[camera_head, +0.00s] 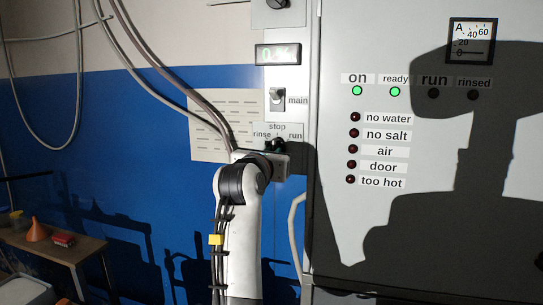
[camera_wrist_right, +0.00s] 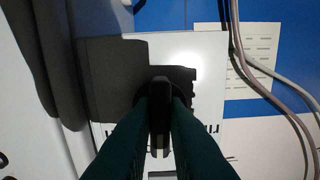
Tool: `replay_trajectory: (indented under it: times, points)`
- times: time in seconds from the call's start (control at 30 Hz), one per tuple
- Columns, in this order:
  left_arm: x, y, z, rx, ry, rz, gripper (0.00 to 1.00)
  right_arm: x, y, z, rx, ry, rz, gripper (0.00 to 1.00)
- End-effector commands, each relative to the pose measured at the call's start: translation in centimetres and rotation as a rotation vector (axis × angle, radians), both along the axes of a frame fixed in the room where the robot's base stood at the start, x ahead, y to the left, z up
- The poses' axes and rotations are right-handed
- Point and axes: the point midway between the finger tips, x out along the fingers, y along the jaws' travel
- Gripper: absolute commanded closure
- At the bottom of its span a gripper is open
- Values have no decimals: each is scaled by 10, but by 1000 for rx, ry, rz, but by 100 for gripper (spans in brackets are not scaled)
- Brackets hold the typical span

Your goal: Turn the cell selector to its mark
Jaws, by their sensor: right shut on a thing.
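The cell selector is a black knob (camera_wrist_right: 159,118) on a pale panel, under the labels stop, rinse and run. In the right wrist view it stands between the dark green fingers of my right gripper (camera_wrist_right: 160,100). My right gripper also shows in the head view (camera_head: 277,146), up against the panel just below the rinse and run labels. It is shut on the knob. In the head view the arm and gripper hide most of the knob, so I cannot read which label it points to. My left gripper is not in view.
Above the selector are the main switch (camera_head: 277,98) and a green display (camera_head: 278,54). The grey cabinet (camera_head: 440,230) at the right has lit on and ready lamps; its other lamps are dark. Cables (camera_head: 165,80) hang at the left. A wooden bench (camera_head: 70,254) stands lower left.

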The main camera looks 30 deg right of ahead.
Motion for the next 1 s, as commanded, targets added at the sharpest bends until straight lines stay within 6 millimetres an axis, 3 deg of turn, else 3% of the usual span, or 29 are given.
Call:
replay_trajectory:
  times: [0.63, 0.67, 0.77, 1.0]
  points:
    - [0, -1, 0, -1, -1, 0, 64, 0, 0, 1, -33, 37, 1, 100]
    - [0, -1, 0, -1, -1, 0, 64, 0, 0, 1, -33, 36, 1, 82]
    - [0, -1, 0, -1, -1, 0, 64, 0, 0, 1, -33, 37, 1, 66]
    - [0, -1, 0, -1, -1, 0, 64, 0, 0, 1, -33, 37, 0, 65]
